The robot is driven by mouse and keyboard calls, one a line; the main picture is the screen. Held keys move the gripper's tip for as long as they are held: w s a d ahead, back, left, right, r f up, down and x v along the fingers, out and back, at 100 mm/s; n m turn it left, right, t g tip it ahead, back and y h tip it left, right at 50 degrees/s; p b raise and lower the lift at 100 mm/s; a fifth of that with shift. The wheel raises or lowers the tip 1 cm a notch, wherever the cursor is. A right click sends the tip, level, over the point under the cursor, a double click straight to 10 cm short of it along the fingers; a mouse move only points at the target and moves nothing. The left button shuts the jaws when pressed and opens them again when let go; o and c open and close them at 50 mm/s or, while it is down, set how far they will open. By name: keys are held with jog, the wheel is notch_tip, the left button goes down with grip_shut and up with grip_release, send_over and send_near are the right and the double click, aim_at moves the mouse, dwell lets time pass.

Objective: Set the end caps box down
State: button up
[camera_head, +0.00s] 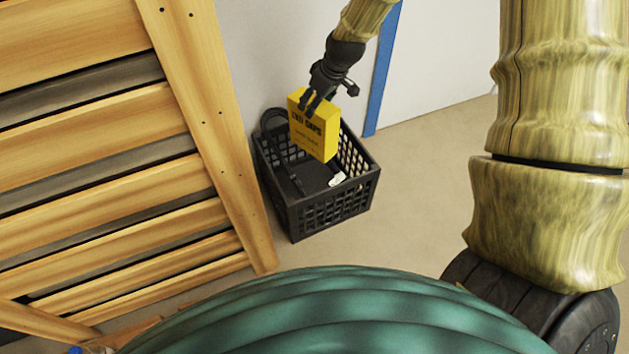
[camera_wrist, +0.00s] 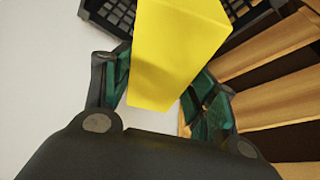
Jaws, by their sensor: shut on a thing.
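The end caps box (camera_head: 313,128) is yellow with dark lettering. My gripper (camera_head: 312,101) is shut on its upper part. In the head view the box hangs upright and slightly tilted over the black basket (camera_head: 335,211), overlapping its opening. I cannot tell exactly how high its lower end is above the basket floor. In the wrist view the yellow box (camera_wrist: 172,60) sits between the two green-padded fingers (camera_wrist: 165,95), and part of the basket (camera_wrist: 108,15) shows beyond it.
The basket stands on the beige floor beside a wooden slatted structure (camera_head: 215,130) on the left. A small white item (camera_head: 337,179) lies in the basket. A white wall with a blue strip (camera_head: 381,70) is behind. Floor to the right of the basket is clear.

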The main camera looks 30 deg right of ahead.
aim_at(318, 136)
notch_tip(318, 136, down, 27)
jog(key=b, duration=1.2)
jog(key=shift+f, duration=0.2)
jog(key=o, duration=1.7)
jog(key=p+v, duration=0.5)
jog(key=v, duration=0.5)
jog(key=shift+r, duration=0.35)
jog(key=shift+p+v, duration=0.35)
jog(key=shift+v, duration=0.4)
jog(key=shift+s, duration=0.1)
